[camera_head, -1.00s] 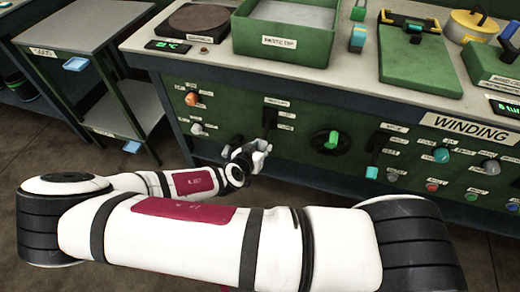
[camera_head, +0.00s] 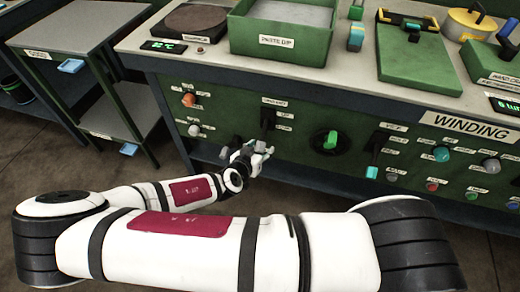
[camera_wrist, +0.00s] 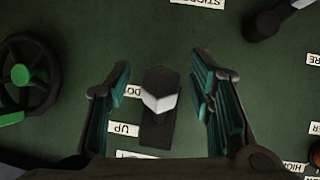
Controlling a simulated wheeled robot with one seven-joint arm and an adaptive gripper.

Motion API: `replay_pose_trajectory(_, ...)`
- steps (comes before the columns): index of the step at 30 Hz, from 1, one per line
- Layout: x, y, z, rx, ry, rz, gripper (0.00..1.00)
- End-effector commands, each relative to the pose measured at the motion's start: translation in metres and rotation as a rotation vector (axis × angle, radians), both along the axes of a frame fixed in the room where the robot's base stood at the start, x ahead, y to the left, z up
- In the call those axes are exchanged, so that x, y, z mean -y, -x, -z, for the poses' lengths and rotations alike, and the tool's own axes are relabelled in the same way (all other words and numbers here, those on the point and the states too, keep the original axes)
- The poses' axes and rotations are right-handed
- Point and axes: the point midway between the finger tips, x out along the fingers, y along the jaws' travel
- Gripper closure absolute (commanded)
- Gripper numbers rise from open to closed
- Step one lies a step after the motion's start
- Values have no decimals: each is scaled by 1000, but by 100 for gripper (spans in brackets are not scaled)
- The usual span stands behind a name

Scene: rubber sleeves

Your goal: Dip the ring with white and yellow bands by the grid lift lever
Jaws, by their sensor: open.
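The lever (camera_head: 268,118) is a dark handle on a dark plate on the green front panel. In the wrist view, the lever (camera_wrist: 160,97) has a pale end and stands between my fingers, with an "UP" label beside it. My gripper (camera_head: 256,156) is low in front of the panel, just below the lever in the head view. In the wrist view, my gripper (camera_wrist: 164,92) is open, with teal pads on both sides of the lever and gaps between. The green paste dip tray (camera_head: 282,45) holds grey paste. I cannot make out a ring with white and yellow bands.
A grey side table (camera_head: 66,38) is at the left.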

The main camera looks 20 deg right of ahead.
Motion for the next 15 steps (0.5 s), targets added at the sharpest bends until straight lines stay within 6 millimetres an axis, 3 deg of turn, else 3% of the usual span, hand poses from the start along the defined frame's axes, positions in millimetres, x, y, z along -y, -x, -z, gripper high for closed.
replay_pose_trajectory(5,-4,3,-3,1,0,-2,52)
replay_pose_trajectory(15,-33,33,-25,0,0,-5,52)
